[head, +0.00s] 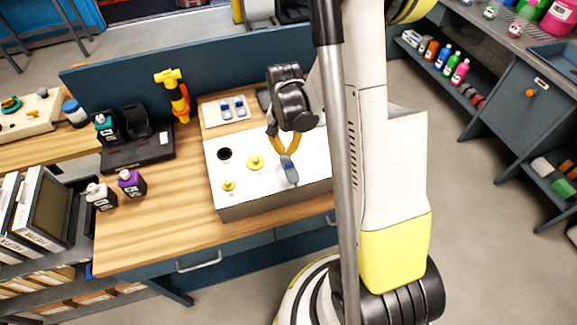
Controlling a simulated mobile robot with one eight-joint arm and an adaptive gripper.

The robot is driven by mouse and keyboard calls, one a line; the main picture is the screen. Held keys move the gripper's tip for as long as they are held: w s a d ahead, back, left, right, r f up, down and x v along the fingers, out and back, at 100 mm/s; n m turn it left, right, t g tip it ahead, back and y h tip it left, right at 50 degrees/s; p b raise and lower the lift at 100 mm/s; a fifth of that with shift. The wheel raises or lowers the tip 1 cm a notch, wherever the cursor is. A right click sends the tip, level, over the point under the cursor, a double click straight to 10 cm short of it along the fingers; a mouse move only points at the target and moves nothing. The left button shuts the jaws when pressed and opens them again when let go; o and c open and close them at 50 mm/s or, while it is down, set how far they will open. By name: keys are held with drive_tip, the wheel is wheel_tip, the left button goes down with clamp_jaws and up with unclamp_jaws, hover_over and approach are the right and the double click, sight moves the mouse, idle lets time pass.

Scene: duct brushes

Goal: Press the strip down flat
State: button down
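A slim blue piece (290,170), the most strip-like thing I can see, stands slightly tilted at the right part of the white-topped box (225,190). My gripper (284,154) reaches down from above, and its yellow fingers come together at the upper end of this piece and appear closed on it. Whether its lower end touches the box top or sits in an opening is not clear. The box top also has a dark round hole (225,154), a larger yellow knob (256,162) and a smaller yellow knob (229,185).
The wooden bench (150,235) is clear at front left.

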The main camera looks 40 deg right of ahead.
sight(284, 159)
drive_tip(key=shift+f+b, duration=1.35)
drive_tip(key=shift+f, duration=0.05)
idle(0.3)
drive_tip(key=shift+r+p, duration=1.65)
drive_tip(key=shift+r, duration=0.9)
drive_tip(key=shift+a, duration=0.1)
drive_tip(key=shift+a+r+b, duration=0.2)
drive_tip(key=shift+r+b, duration=0.15)
drive_tip(key=shift+b, duration=0.1)
drive_tip(key=s+a+r+n+t+b, duration=0.3)
drive_tip(key=s+a+n+b, duration=0.1)
drive_tip(key=s+a+b, duration=0.1)
drive_tip(key=s+a+r+n+t+b, duration=0.3)
drive_tip(key=s+a+n+t+b, duration=0.1)
drive_tip(key=s+a+n+b, duration=0.1)
drive_tip(key=s+a+b, duration=0.1)
drive_tip(key=a+b, duration=0.1)
drive_tip(key=a, duration=0.1)
drive_tip(key=shift+r, duration=0.15)
